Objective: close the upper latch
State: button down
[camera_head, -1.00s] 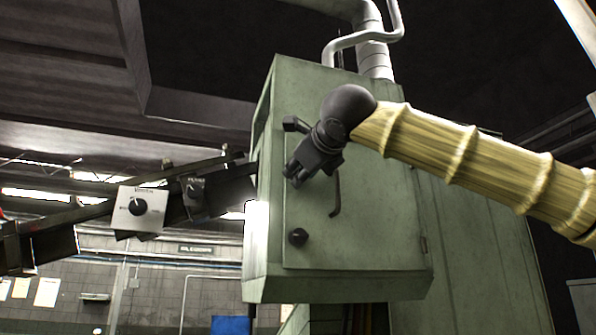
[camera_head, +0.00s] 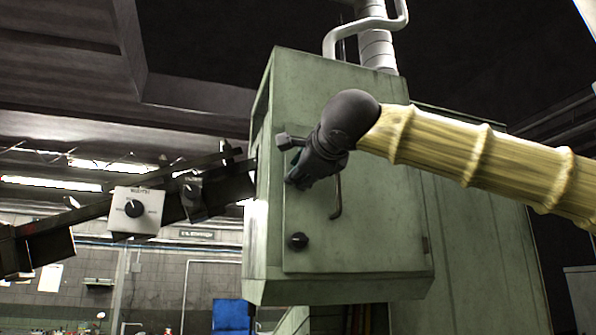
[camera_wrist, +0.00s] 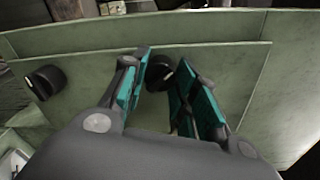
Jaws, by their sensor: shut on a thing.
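The upper latch (camera_wrist: 160,72) is a dark round knob on the green cabinet door (camera_wrist: 215,65), seen between my fingertips in the wrist view. My gripper (camera_wrist: 154,60), with teal pads, is shut on this latch. In the head view my gripper (camera_head: 296,181) is against the upper left of the door (camera_head: 375,225) and hides the latch. A second dark knob, the lower latch (camera_head: 298,240), sits near the door's lower left corner; it also shows at left in the wrist view (camera_wrist: 43,82). I cannot tell how far the upper latch is turned.
A thin bent handle (camera_head: 337,198) hangs on the door just right of my gripper. A dark beam with a white dial box (camera_head: 136,212) stands left of the cabinet. White pipes (camera_head: 376,45) rise above it.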

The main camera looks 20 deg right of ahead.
jog(key=n+p, duration=0.2)
jog(key=n, duration=0.1)
jog(key=shift+p, duration=0.35)
jog(key=c, duration=0.9)
grip_release()
jog(key=shift+s, duration=0.15)
jog(key=shift+s+d+b, duration=0.15)
jog(key=shift+s+b, duration=0.55)
jog(key=shift+s, duration=3.2)
